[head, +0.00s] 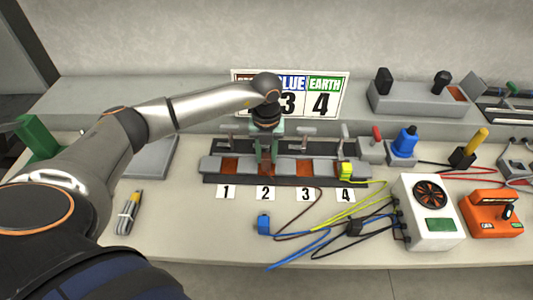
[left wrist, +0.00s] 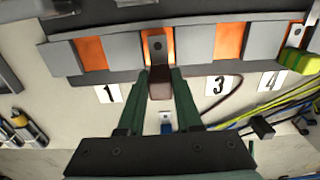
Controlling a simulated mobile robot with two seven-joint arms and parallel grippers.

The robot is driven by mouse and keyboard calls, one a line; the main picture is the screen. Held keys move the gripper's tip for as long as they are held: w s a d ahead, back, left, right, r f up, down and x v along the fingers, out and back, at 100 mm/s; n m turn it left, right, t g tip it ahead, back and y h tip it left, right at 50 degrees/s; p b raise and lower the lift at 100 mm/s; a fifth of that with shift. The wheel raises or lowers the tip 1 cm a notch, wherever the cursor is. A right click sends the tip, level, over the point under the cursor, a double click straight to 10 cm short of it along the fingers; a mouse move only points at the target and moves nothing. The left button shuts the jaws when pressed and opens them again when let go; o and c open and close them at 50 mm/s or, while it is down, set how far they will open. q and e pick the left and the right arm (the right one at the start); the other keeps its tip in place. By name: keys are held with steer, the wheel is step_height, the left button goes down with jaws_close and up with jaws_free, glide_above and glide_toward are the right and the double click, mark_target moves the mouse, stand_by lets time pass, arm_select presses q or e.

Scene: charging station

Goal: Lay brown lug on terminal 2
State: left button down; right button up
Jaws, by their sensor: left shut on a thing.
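My left gripper (head: 266,165) reaches down over the terminal block (head: 212,163) at terminal 2. In the left wrist view its green fingers (left wrist: 160,74) are shut on the brown lug (left wrist: 159,84). The lug's grey metal tongue (left wrist: 157,45) points away from the fingers and lies over the orange pad of terminal 2 (left wrist: 151,33). I cannot tell whether the tongue touches the pad. A brown wire (left wrist: 238,98) curves off to the right. The number 2 label (head: 265,193) stands in front of that terminal. My right gripper is not in view.
A yellow-green lug (head: 346,170) sits at terminal 4. The blue lug (head: 263,224) lies on the table in front, near loose wires. A white fan box (head: 428,212) and an orange device (head: 494,213) stand at the right. The pads at terminals 1 (left wrist: 91,54) and 3 (left wrist: 230,41) are bare.

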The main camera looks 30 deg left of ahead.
mark_target(266, 162)
arm_select(q)
steer(key=shift+f+b, duration=1.1)
steer(key=shift+f, duration=0.5)
steer(key=c, duration=0.5)
jaws_free()
step_height(266, 162, up, 13)
steer(key=shift+f, duration=0.2)
